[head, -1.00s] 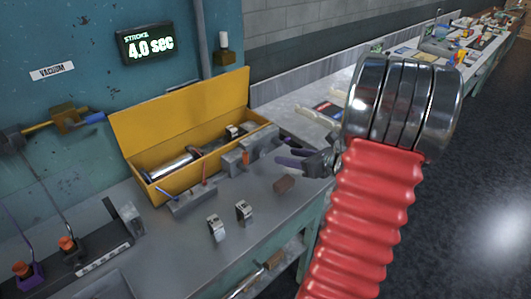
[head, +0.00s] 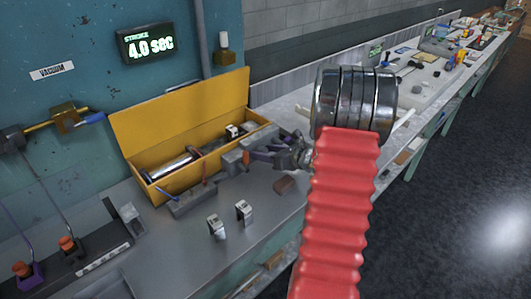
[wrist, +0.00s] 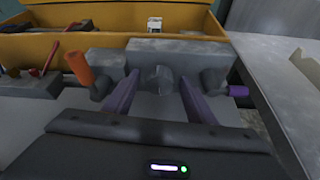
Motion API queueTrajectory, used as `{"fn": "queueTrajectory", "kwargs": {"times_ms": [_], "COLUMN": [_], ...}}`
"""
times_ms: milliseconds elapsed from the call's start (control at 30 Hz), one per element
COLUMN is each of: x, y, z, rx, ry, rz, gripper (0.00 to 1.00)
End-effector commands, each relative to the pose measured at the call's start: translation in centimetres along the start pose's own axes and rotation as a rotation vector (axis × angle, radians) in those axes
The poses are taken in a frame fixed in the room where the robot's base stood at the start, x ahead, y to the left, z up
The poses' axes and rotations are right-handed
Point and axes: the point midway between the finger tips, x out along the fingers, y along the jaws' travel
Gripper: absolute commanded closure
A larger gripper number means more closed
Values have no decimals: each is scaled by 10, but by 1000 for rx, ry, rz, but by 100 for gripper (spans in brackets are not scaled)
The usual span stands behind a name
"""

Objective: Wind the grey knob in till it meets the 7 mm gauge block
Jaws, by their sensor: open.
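A grey block fixture (wrist: 105,62) stands in front of the yellow box; it also shows in the head view (head: 232,164). A rounded grey part, which looks like the grey knob (wrist: 158,80), sticks out of its middle. My gripper (wrist: 159,88) is open, with one purple finger on each side of this part and gaps between. In the head view my gripper (head: 258,154) is at the fixture's right end and covers part of it. I cannot make out the 7 mm gauge block or any gap at it.
An orange handle (wrist: 79,68) rises left of my fingers, and a purple-tipped rod (wrist: 237,90) sticks out right. The open yellow box (head: 180,118) is behind. Two small metal pieces (head: 216,226) (head: 243,210) and a brown block (head: 285,185) lie on the bench in front.

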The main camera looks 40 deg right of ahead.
Motion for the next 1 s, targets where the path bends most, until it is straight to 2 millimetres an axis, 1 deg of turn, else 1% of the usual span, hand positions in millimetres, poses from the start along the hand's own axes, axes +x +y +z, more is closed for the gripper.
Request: {"fn": "queueTrajectory", "kwargs": {"times_ms": [200,800,1000], "x": [0,0,0], "y": [0,0,0], "z": [0,0,0], "rx": [0,1,-26], "ry": [0,0,1], "rz": [0,-1,-11], "gripper": [49,90,90]}}
